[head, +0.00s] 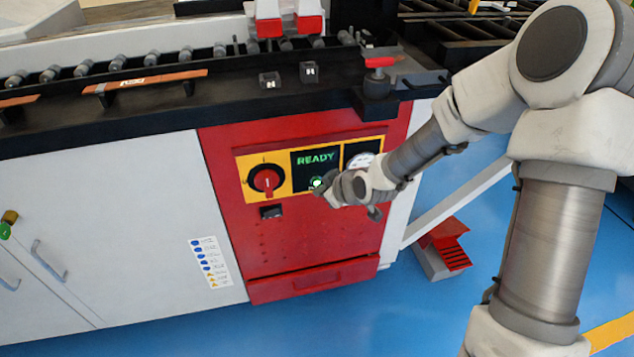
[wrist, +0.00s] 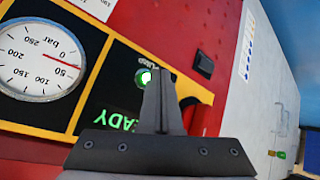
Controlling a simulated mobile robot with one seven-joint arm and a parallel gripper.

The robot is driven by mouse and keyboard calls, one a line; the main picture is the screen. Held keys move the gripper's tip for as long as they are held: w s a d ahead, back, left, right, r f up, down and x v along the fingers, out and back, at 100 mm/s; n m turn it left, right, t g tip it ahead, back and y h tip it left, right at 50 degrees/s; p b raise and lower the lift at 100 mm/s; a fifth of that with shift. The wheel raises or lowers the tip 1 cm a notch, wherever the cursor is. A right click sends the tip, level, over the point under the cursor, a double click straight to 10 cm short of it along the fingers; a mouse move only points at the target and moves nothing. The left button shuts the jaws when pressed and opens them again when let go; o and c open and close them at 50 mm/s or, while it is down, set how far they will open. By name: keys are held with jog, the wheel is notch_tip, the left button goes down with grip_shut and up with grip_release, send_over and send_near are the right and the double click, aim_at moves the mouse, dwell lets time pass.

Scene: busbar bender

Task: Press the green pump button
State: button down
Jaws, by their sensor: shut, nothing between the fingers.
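The green pump button (head: 317,183) glows on the black panel, just below the green READY display (head: 316,158). In the wrist view the lit button (wrist: 144,77) shows beside the fingertips, next to a PUMP label. My gripper (head: 326,191) is shut and empty, and its tips are right at the button in the head view. In the wrist view the closed fingers (wrist: 159,76) partly overlap the button's edge. I cannot tell whether the tips touch it.
A red rotary switch (head: 266,180) sits left of the display on the yellow plate. A red pedal (head: 447,245) stands on the blue floor. Red clamps and rollers line the machine top.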

jog(key=s, duration=0.2)
jog(key=s+d, duration=0.1)
jog(key=s, duration=0.1)
jog(key=shift+s+d, duration=0.2)
jog(key=shift+s, duration=0.2)
dwell(0.8)
jog(key=s+d+r+m+g+h, duration=0.1)
jog(key=s+d+r+m+h, duration=0.25)
jog(key=s+d+r, duration=0.45)
jog(key=s+d+r+m+h, duration=0.3)
jog(key=s+d+r+m, duration=0.15)
jog(key=r, duration=0.45)
jog(key=s+d+r+m+g+y, duration=0.1)
jog(key=s+r+m, duration=0.25)
jog(key=s, duration=0.65)
notch_tip(320, 180, up, 24)
jog(key=p, duration=2.3)
jog(key=shift+s+f+n, duration=0.2)
jog(key=shift+s+n, duration=0.05)
jog(key=shift+n, duration=0.1)
